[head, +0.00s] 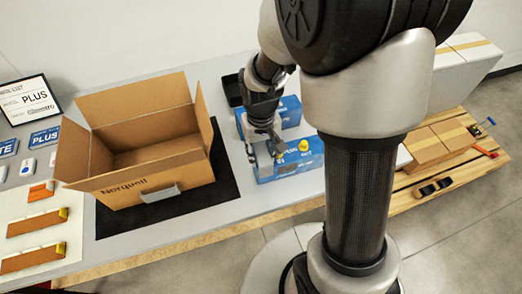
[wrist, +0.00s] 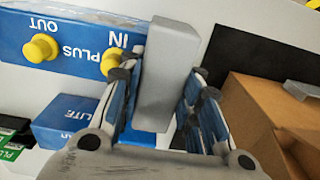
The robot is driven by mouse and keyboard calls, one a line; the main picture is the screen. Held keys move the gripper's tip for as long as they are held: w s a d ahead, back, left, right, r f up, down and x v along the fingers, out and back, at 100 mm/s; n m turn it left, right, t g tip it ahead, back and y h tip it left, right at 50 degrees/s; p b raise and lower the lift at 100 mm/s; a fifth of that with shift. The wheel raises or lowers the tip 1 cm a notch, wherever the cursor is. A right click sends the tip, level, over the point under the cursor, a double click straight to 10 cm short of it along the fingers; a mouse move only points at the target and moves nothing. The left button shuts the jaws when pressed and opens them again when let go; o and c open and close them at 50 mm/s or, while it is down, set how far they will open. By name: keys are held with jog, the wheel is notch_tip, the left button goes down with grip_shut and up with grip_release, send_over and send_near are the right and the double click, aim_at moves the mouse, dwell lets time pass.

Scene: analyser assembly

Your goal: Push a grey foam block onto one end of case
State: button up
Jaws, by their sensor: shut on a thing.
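My gripper (wrist: 163,80) is shut on a grey foam block (wrist: 168,80), which stands up between its blue-padded fingers in the wrist view. The blue case (wrist: 75,40), marked PLUS, IN and OUT, has two yellow caps on its face. It lies just beyond the fingertips, to the upper left. The head view shows my gripper (head: 264,135) over the left end of this blue case (head: 300,165). The block is hard to make out there, and I cannot tell whether it touches the case.
An open cardboard box (head: 145,150) stands on a black mat (head: 222,190) to the left, with a grey piece (head: 160,193) at its front. Another blue box (head: 290,108) stands behind the case. A pallet (head: 450,185) with cartons is at the right.

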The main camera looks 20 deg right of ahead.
jog(key=shift+f, duration=0.15)
jog(key=o, duration=1)
jog(key=shift+c, duration=0.2)
jog(key=shift+r+p, duration=2.95)
jog(key=shift+r, duration=0.65)
jog(key=shift+f, duration=0.1)
